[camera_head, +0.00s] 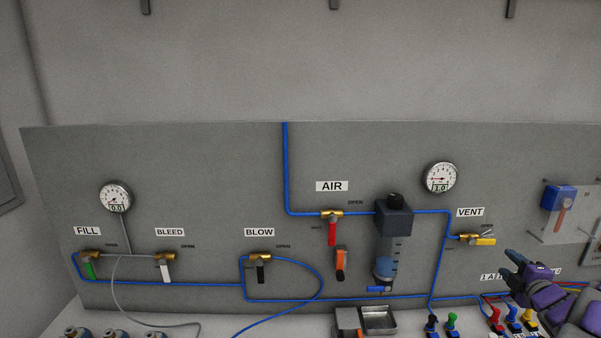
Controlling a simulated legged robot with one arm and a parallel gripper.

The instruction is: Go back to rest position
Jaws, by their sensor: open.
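My gripper (511,267) is at the lower right, at the end of my purple and dark arm. Its fingers are apart and point left toward the grey panel (190,215). Nothing shows between them. It is in front of the lower right of the panel and covers part of the labels there. The yellow-handled VENT valve (483,241) is just up and left of it. I cannot tell how far the fingers are from the panel.
Red AIR (332,232), green FILL (89,269), white BLEED (165,272) and black BLOW (260,273) handles hang down. A filter unit (392,220) projects from the panel. Colored levers (495,315) stand under my gripper. A metal tray (379,316) sits at bottom centre.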

